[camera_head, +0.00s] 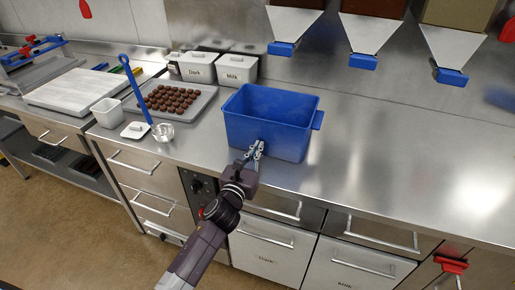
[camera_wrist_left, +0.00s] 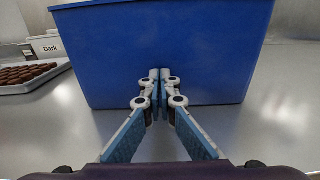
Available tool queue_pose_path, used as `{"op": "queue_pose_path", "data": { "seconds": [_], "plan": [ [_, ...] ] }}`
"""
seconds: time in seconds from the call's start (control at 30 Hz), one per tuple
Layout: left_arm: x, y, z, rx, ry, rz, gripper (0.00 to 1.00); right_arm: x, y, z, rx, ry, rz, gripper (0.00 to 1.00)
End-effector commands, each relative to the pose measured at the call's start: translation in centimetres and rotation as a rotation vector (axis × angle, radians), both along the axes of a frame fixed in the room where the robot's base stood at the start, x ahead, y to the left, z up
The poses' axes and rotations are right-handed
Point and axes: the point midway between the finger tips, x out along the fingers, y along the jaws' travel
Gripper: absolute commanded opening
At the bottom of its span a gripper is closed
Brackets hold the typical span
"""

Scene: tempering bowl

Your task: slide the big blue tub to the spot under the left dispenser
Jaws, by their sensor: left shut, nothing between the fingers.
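The big blue tub (camera_head: 270,123) stands upright on the steel counter, near its front edge, and looks empty. Its front wall fills the upper part of the left wrist view (camera_wrist_left: 165,40). The left dispenser (camera_head: 296,20), with a blue nozzle (camera_head: 281,48), hangs above and behind the tub. My left gripper (camera_head: 258,147) is shut and empty, its tips at the lower front wall of the tub. In the left wrist view the closed fingertips (camera_wrist_left: 160,75) are at or very near the wall; I cannot tell if they touch. My right gripper is not in view.
A tray of chocolates (camera_head: 175,100), a ladle (camera_head: 140,100) and white Dark (camera_head: 198,67) and Milk (camera_head: 237,69) containers are left of the tub. Two more dispensers (camera_head: 367,33) (camera_head: 455,50) hang to the right. The counter (camera_head: 400,150) right of the tub is clear.

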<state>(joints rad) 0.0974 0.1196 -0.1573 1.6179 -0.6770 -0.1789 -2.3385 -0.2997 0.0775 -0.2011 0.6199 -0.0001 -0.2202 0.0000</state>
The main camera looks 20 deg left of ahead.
Motion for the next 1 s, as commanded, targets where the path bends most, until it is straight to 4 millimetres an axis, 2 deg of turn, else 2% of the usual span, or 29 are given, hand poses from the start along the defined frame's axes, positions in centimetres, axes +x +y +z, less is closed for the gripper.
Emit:
{"op": "queue_pose_path", "data": {
  "seconds": [0.2, 0.3, 0.8, 1.0],
  "plan": [
    [0.1, 0.0, 0.0, 0.000, 0.000, 0.000, 0.00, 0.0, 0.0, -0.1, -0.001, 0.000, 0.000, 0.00],
    [0.9, -0.1, -0.1, 0.002, -0.001, -0.001, 0.00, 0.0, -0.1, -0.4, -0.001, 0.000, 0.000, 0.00],
    [10.9, -0.3, -0.3, 0.003, -0.002, 0.000, 0.00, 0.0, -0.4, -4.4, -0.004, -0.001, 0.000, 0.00],
    [13.5, -0.4, -0.2, 0.003, -0.001, 0.000, 0.00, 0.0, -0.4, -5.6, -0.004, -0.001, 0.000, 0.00]
  ]
}}
